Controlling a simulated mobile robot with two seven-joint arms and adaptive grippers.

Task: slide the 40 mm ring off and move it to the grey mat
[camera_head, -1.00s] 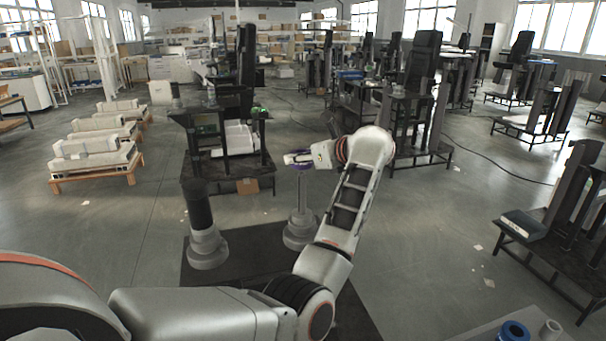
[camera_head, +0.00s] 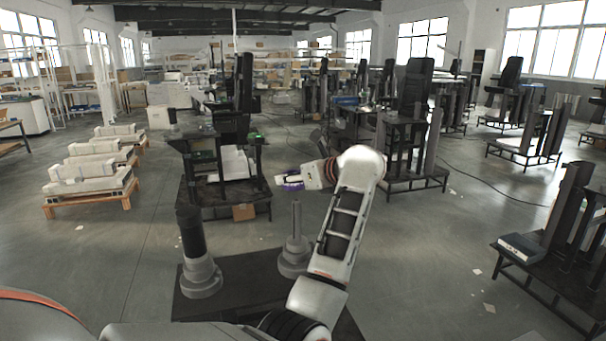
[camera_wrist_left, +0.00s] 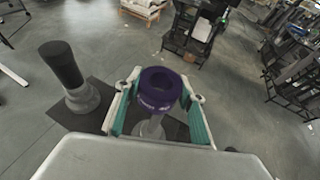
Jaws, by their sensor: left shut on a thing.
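A purple ring (camera_head: 292,186) is held in my left gripper (camera_head: 287,182), above the light grey peg (camera_head: 296,222) and clear of its tip. In the left wrist view the ring (camera_wrist_left: 157,98) sits between the two teal-padded fingers (camera_wrist_left: 160,92), its hole facing up. Its white marking is too small to read. The peg's round base (camera_wrist_left: 151,128) shows below the ring. I cannot make out a grey mat. My right gripper is not in view.
A dark thick post (camera_head: 190,230) on a round grey base (camera_head: 202,279) stands left of the peg. Both stand on a dark plate (camera_head: 240,272). A black workstation (camera_head: 222,170) stands behind. Open floor (camera_head: 420,260) lies to the right.

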